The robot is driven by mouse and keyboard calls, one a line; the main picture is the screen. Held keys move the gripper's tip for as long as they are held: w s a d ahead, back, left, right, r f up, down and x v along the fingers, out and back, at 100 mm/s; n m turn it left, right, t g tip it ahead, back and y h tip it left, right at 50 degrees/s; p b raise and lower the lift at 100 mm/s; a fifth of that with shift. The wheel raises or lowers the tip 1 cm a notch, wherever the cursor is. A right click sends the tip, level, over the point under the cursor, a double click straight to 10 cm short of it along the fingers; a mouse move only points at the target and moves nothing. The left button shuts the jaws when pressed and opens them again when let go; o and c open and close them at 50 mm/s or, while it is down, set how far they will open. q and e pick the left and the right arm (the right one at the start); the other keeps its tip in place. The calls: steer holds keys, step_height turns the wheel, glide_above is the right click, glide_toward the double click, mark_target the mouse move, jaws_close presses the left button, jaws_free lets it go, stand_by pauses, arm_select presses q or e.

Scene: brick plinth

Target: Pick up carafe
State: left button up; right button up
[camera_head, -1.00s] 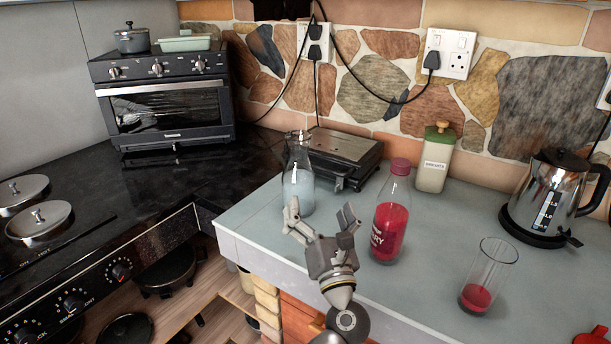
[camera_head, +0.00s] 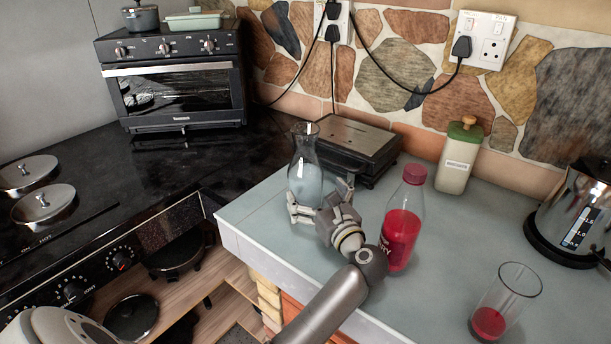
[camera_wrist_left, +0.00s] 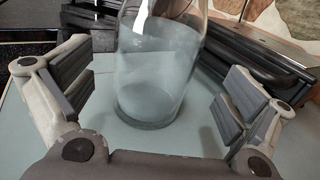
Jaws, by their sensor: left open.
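The carafe (camera_head: 305,172) is clear glass with a narrow neck and stands upright on the grey counter, near its left edge. My left gripper (camera_head: 322,203) is open at the carafe's near side, low down. In the left wrist view the carafe (camera_wrist_left: 160,75) stands between the two spread fingers of the gripper (camera_wrist_left: 158,95), with a visible gap on each side. Its top is cut off in that view. My right gripper is not in view.
A red-filled bottle (camera_head: 401,225) stands close to the right of my left gripper. A dark grill (camera_head: 350,145) sits behind the carafe. A glass (camera_head: 505,300), a kettle (camera_head: 580,215) and a cream canister (camera_head: 459,160) are further right. The counter's edge (camera_head: 250,255) is in front.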

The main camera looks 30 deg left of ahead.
arm_select(q)
steer(key=p+x, duration=0.1)
steer(key=x, duration=0.3)
steer(key=shift+s+a, duration=0.1)
steer(key=shift+a, duration=0.25)
steer(key=shift+a+p, duration=0.2)
steer(key=shift+p, duration=0.1)
steer(key=shift+d, duration=0.1)
steer(key=shift+c, duration=1.6)
steer(key=c, duration=1.4)
steer(key=shift+r, duration=0.15)
steer(key=shift+c, duration=1)
steer(key=shift+w, duration=0.2)
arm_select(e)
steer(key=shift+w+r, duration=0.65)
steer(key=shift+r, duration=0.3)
arm_select(q)
steer(key=shift+r, duration=0.1)
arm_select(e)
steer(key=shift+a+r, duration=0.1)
